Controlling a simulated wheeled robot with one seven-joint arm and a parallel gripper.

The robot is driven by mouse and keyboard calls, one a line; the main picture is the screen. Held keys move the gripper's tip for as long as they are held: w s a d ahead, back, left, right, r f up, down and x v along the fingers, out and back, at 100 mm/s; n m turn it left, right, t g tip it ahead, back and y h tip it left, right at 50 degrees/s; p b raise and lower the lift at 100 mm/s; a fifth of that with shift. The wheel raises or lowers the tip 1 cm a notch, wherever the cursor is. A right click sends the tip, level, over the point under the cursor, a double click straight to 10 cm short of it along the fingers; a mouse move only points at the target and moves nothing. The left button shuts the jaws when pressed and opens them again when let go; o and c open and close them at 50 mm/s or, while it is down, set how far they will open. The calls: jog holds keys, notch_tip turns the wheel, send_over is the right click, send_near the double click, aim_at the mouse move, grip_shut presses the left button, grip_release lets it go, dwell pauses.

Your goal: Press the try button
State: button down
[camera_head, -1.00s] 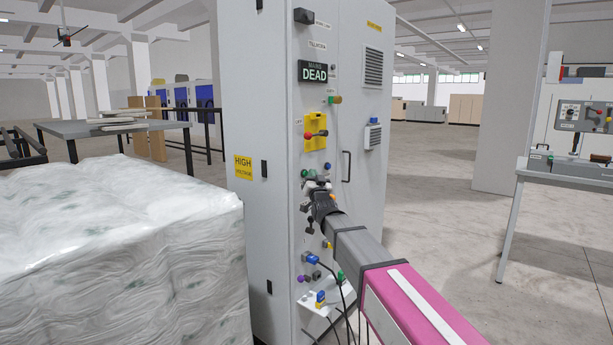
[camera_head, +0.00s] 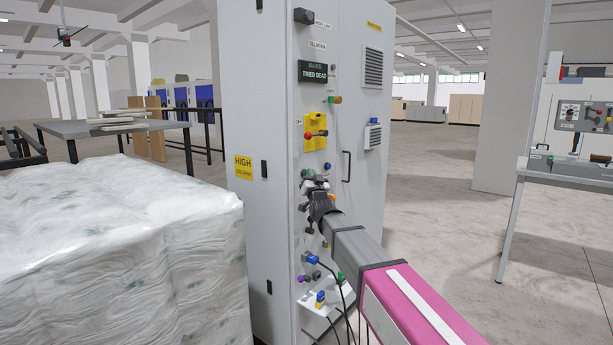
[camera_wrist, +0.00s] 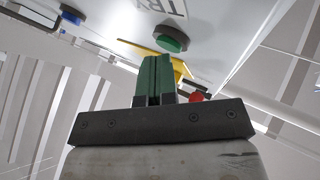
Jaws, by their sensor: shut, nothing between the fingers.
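A green button (camera_wrist: 171,40) stands on the cabinet face in the wrist view, beside a label that seems to read TRY (camera_wrist: 160,7), seen upside down. My gripper's green fingers (camera_wrist: 154,62) are closed together with nothing between them. Their tips are close by the green button, slightly left of and below it in the wrist view; I cannot tell whether they touch. In the head view my gripper (camera_head: 311,184) is at the grey cabinet's (camera_head: 284,220) control column and hides part of it. The cabinet's display (camera_head: 312,72) reads MAINS TRIED DEAD.
A blue button (camera_wrist: 70,17) and a red knob (camera_wrist: 196,97) are near the fingers. A yellow plate with a red handle (camera_head: 315,134) is above my gripper; cables and a small shelf (camera_head: 325,303) are below. A wrapped pallet (camera_head: 120,250) stands at left.

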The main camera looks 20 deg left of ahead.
jog(key=shift+d, duration=0.1)
jog(key=shift+s+d, duration=0.35)
jog(key=shift+d, duration=0.35)
jog(key=d, duration=0.1)
jog(key=s+d, duration=0.1)
jog(key=d, duration=0.1)
jog(key=s+d, duration=0.1)
jog(key=shift+d, duration=0.3)
dwell(0.3)
dwell(0.4)
